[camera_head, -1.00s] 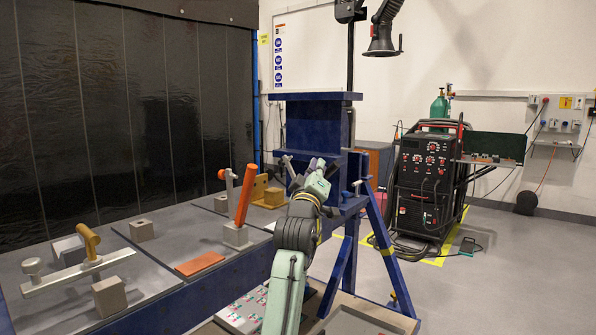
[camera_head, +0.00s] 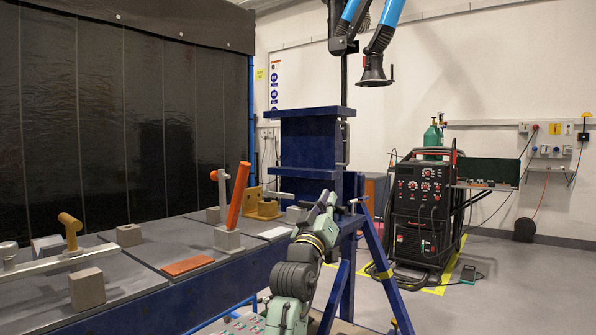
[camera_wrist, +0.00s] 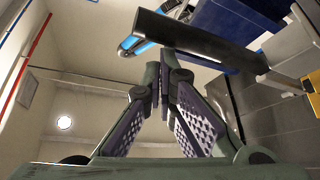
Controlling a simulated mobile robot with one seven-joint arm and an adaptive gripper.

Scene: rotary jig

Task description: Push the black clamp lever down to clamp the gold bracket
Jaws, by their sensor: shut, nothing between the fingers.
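My gripper (camera_head: 328,199) is shut and empty beside the blue column, at the far end of the bench. In the wrist view its fingertips (camera_wrist: 164,75) meet just below a thick black bar, the clamp lever (camera_wrist: 195,40); I cannot tell whether they touch. The lever is not clear in the head view. The gold bracket (camera_head: 263,209) stands on the bench left of my gripper, and its edge shows in the wrist view (camera_wrist: 313,82). A light metal clamp arm (camera_head: 278,195) lies about level, its left end at the bracket; contact is unclear.
An orange-handled clamp (camera_head: 238,195) stands upright left of my arm, near an orange plate (camera_head: 188,266). A blue column (camera_head: 310,150) rises behind my gripper. A welding machine (camera_head: 422,205) stands to the right, with open floor before it.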

